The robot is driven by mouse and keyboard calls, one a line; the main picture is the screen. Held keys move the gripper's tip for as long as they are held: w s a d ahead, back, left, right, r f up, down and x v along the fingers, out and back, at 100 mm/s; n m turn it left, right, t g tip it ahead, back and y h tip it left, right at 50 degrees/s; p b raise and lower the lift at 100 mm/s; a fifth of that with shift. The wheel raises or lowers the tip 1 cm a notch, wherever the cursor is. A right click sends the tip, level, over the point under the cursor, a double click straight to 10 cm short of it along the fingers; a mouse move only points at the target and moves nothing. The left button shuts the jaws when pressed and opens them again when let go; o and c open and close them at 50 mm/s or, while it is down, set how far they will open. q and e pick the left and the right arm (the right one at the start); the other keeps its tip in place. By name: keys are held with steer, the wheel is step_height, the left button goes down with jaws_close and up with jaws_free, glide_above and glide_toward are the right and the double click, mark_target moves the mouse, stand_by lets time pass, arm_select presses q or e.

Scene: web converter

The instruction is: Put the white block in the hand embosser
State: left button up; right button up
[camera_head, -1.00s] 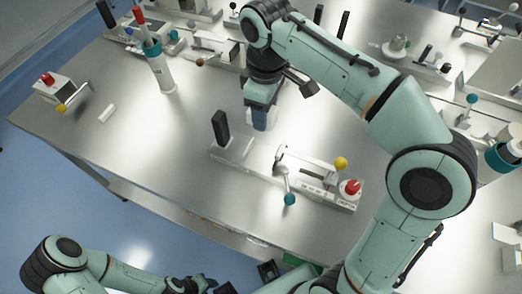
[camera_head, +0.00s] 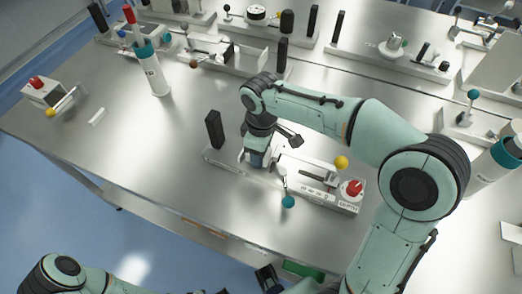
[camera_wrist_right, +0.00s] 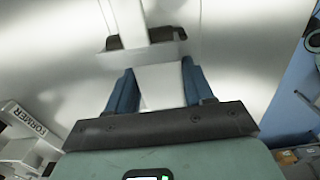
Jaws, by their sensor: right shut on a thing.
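A low device with a red button, a yellow ball and a teal ball (camera_head: 288,202) stands at the front middle of the table in the head view. Its label is too small to read surely, so I cannot confirm that it is the hand embosser. My right gripper (camera_head: 257,163) is low over its left half, just right of a black post (camera_head: 213,130). In the right wrist view, the right gripper (camera_wrist_right: 160,85) is shut on a white block (camera_wrist_right: 163,88) between its blue fingers. A pale bracket lies just beyond the block; contact is unclear.
A white strip (camera_head: 97,116) lies near the red-button box (camera_head: 42,92) at the left. A white bottle-like holder (camera_head: 152,72) stands at the back left. More devices line the back and right. The table between the left box and front device is clear.

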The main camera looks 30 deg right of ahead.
steer(key=o, duration=0.7)
steer(key=shift+f, duration=0.15)
steer(key=shift+c, duration=0.2)
steer(key=o, duration=0.4)
arm_select(q)
steer(key=shift+f, duration=0.1)
steer(key=r+p, duration=0.1)
steer(key=w+r+p, duration=0.1)
steer(key=shift+r, duration=0.4)
arm_select(e)
step_height(320, 180, up, 12)
steer(key=shift+r, duration=0.25)
steer(key=shift+f, duration=0.1)
